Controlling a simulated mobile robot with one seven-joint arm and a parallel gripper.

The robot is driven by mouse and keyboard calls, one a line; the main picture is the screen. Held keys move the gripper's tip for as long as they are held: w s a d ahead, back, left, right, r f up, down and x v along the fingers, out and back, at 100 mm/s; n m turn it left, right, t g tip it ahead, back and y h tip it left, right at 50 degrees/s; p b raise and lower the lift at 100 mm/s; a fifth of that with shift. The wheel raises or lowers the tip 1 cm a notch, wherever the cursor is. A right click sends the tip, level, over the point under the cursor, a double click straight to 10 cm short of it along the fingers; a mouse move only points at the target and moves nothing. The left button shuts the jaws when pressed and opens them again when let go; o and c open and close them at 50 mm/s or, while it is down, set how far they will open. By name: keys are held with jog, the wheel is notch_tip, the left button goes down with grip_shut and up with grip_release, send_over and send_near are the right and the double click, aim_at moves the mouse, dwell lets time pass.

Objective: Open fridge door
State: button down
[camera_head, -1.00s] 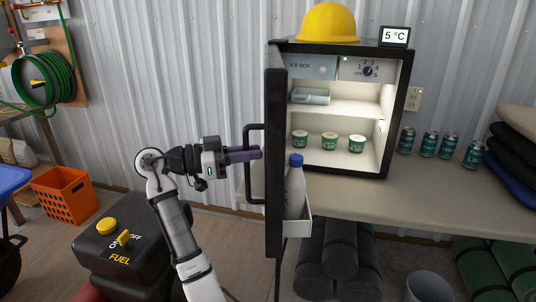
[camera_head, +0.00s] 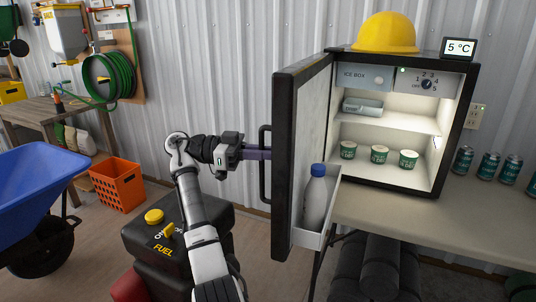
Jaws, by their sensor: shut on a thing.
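The small black fridge (camera_head: 466,110) stands on a beige workbench, lit inside. Its door (camera_head: 290,165) stands wide open, swung out toward me, with its inner face and a door shelf showing. A white bottle with a blue cap (camera_head: 314,200) stands in that shelf. The black door handle (camera_head: 264,180) is on the door's outer left side. My gripper (camera_head: 266,153) is shut on the handle near its upper part; the fingertips are partly hidden by the handle and door edge.
A yellow hard hat (camera_head: 386,34) and a 5 °C display (camera_head: 459,48) sit on the fridge. Several cans (camera_head: 488,165) stand right on the workbench (camera_head: 400,215). A black fuel can (camera_head: 180,235), orange crate (camera_head: 118,185) and blue wheelbarrow (camera_head: 40,195) are left.

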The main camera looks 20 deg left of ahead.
jog(key=shift+s+a, duration=0.1)
jog(key=shift+s, duration=0.05)
jog(key=c, duration=1.8)
grip_release()
jog(key=b+v, duration=0.1)
jog(key=v, duration=0.6)
jog(key=shift+a, duration=0.25)
